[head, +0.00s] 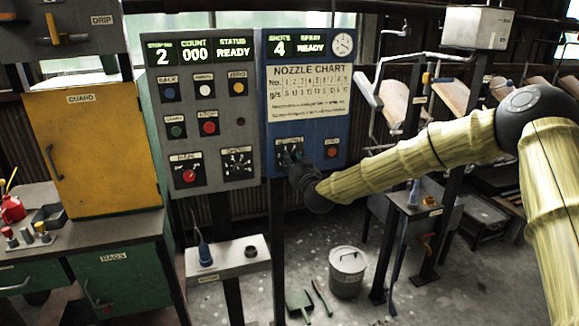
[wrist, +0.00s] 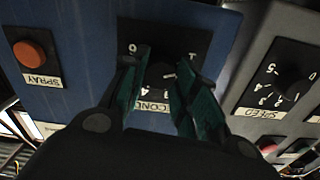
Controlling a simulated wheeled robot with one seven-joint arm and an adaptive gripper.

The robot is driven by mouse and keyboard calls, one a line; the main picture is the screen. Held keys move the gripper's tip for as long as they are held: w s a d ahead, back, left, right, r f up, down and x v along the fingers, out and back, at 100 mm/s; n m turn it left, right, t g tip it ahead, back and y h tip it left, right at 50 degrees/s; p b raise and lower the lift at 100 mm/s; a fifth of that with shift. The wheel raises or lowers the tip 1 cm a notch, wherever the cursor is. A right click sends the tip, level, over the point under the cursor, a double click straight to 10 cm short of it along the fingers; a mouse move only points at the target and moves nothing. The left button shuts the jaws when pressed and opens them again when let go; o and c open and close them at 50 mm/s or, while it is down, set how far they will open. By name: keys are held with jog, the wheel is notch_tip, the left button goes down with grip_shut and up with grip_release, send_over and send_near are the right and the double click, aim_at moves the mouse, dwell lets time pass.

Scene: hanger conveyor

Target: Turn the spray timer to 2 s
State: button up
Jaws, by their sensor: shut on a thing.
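The spray timer is a black dial plate (head: 287,148) low on the left of the blue panel (head: 310,115). In the wrist view, which is upside down, its dark knob (wrist: 161,74) sits between my gripper's two green-edged fingers. A partly covered label reading "COND" and some scale marks show around it. My gripper (head: 297,164) reaches the panel from the lower right. In the wrist view my gripper (wrist: 164,66) is shut on the knob. The fingers hide much of the scale, so I cannot read the knob's setting.
A red-orange SPRAY button (wrist: 36,55) sits beside the timer on the same panel. The grey panel (head: 207,110) on the left carries the SPEED dial (wrist: 290,82), buttons and displays.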

jog(key=shift+s+f+m+b, duration=0.1)
jog(key=shift+m+b, duration=1.4)
jog(key=shift+m, duration=0.45)
jog(key=shift+f+m+b, duration=0.1)
jog(key=shift+m+b, duration=1.4)
jog(key=shift+m, duration=0.45)
jog(key=o, duration=1)
jog(key=shift+o, duration=0.2)
jog(key=shift+r, duration=0.1)
jog(key=v, duration=1.2)
